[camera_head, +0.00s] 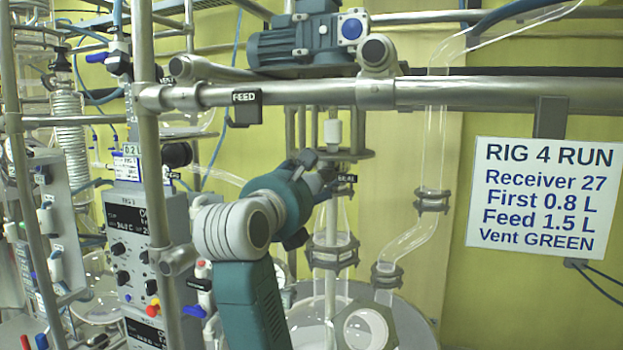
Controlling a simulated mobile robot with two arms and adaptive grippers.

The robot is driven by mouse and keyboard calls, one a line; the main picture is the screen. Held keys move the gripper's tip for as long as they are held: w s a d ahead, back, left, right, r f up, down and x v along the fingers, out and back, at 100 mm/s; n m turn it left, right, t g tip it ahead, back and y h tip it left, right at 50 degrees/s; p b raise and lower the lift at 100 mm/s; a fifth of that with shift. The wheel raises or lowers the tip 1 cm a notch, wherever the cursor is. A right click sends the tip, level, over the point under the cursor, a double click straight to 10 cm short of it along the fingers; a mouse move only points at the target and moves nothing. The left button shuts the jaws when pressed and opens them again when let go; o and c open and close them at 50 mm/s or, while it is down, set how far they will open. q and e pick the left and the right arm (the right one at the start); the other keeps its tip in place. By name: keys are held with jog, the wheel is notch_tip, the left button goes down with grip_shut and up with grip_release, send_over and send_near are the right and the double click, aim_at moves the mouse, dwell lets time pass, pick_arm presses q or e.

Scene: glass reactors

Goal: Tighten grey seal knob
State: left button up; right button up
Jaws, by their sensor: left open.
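My left gripper (328,172) reaches in from the lower left, at the glass reactor's stirrer shaft below the motor. Its dark fingers are open and close to the black SEAL label (347,179). The grey seal knob cannot be made out clearly; my gripper and wrist cover the area just left of the label. I cannot tell whether the fingers touch the knob. My right gripper is not in view.
Glass tubing (434,145) runs down at right. A control unit (140,250) and vertical posts stand at left. A white sign (541,197) hangs right.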

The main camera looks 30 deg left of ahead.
pick_arm(q)
jog(key=c, duration=1.2)
